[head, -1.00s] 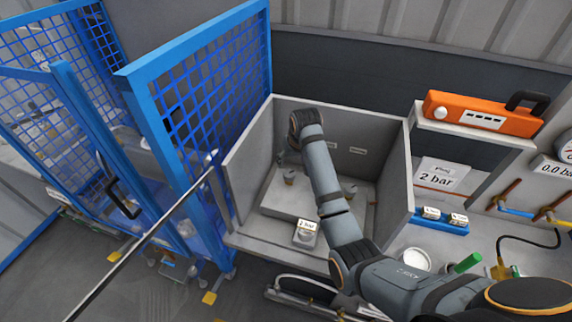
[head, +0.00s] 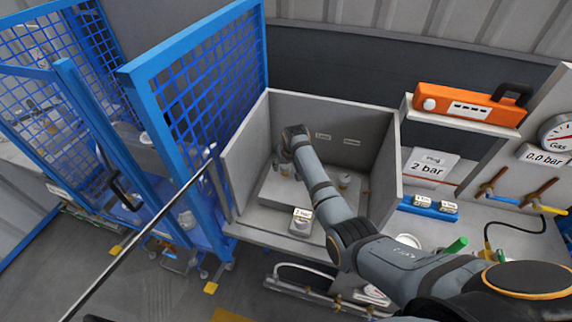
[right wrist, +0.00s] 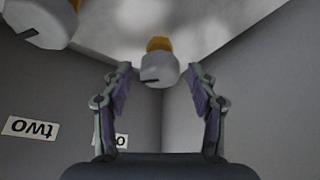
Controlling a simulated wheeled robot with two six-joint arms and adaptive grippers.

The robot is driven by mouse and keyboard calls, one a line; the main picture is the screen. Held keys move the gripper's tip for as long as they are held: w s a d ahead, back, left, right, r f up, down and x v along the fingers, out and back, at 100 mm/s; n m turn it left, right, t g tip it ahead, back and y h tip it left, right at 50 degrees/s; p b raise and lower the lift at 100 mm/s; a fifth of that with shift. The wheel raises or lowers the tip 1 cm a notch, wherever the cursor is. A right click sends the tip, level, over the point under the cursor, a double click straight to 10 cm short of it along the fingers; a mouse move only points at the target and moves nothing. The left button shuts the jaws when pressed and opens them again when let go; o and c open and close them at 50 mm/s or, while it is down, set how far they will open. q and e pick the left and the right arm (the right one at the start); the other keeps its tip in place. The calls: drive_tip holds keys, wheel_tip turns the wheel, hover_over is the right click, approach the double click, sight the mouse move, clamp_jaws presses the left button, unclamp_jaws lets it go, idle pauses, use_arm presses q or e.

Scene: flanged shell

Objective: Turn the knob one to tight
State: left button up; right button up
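My right gripper (head: 281,160) reaches down into the open grey box at its back left. In the right wrist view it is open (right wrist: 160,90), with one finger on each side. A pale knob (right wrist: 153,72) with a dark slot and an orange base shows between the fingers, farther out and not gripped. A label (right wrist: 122,140) there is mostly hidden by the left finger; only an "o" reads. A second slotted knob (right wrist: 38,22) is at the upper left, and an upside-down "two" label (right wrist: 30,127) lies below it. My left gripper is not in view.
The grey box (head: 236,165) has high walls around the knobs. A blue mesh fence (head: 205,95) is close on the left. An orange case (head: 470,105) sits on a shelf at the right.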

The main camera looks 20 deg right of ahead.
drive_tip(key=c, duration=0.9)
drive_tip(key=shift+c, duration=0.2)
drive_tip(key=shift+m+h+p, duration=0.3)
drive_tip(key=shift+m+p, duration=0.1)
drive_tip(key=shift+m, duration=0.5)
drive_tip(key=m+h, duration=0.1)
drive_tip(key=m, duration=0.1)
drive_tip(key=shift+w+a+m, duration=0.1)
drive_tip(key=shift+a+m, duration=0.05)
drive_tip(key=shift+m, duration=0.15)
drive_tip(key=shift+a+f+m+g+h+b, duration=0.15)
drive_tip(key=shift+m+g+h+b, duration=0.35)
drive_tip(key=shift+m, duration=0.7)
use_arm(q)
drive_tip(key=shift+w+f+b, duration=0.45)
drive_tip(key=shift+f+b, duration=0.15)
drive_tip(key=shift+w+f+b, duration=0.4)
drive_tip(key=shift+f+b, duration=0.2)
use_arm(e)
drive_tip(key=shift+w+m+g+h, duration=0.1)
drive_tip(key=shift+m+g+h, duration=0.3)
drive_tip(key=shift+m, duration=1.2)
